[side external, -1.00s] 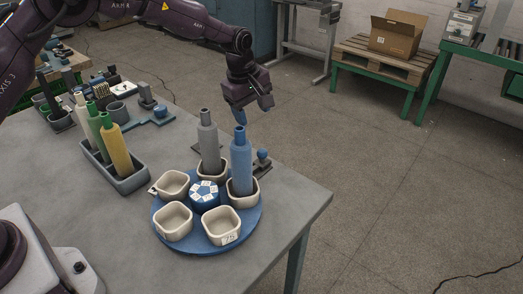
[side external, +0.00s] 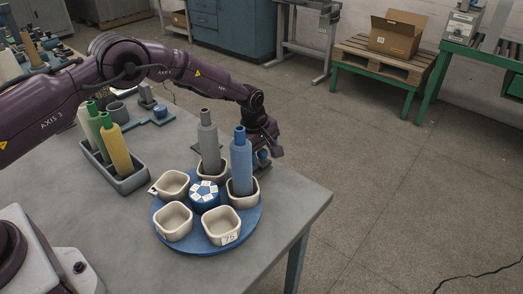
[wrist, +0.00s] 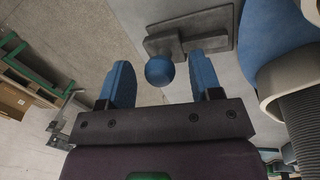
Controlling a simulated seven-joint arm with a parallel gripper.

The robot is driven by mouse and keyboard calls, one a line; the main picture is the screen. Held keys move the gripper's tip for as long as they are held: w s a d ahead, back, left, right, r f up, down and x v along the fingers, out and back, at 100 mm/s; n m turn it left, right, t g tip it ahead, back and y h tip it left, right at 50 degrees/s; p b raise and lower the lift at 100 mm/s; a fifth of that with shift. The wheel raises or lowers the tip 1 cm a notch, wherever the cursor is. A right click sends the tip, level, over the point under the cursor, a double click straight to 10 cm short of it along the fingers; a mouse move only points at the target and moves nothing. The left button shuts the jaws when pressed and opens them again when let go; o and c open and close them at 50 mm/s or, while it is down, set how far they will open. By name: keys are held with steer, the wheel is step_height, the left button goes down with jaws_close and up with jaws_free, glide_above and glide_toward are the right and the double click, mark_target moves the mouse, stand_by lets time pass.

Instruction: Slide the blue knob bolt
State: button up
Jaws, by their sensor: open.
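The blue knob (wrist: 159,71) of the bolt is a round ball in the wrist view, in front of a dark grey bolt body (wrist: 187,44) on a flat dark plate. My gripper (wrist: 161,82) is open, with one blue finger on each side of the knob and a visible gap to both. In the side external view my gripper (side external: 263,157) is low at the table's far right edge, behind the tall blue bobbin. There the knob and bolt are mostly hidden by my gripper and the bobbin. I cannot tell how deep the knob sits between the fingers.
A blue turntable (side external: 187,243) with several cream cups stands close by. A tall blue bobbin (side external: 241,165) and a grey bobbin (side external: 208,145) stand upright in cups beside my gripper. A grey trough (side external: 128,184) holds more bobbins at left. Open floor lies right of the table.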

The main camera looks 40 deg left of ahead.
steer(key=shift+c, duration=0.2)
jaws_close()
steer(key=shift+s, duration=1.8)
steer(key=shift+o, duration=0.2)
jaws_free()
step_height(320, 180, up, 13)
steer(key=s, duration=0.2)
steer(key=shift+s+a+f, duration=0.15)
steer(key=shift+s+a, duration=0.05)
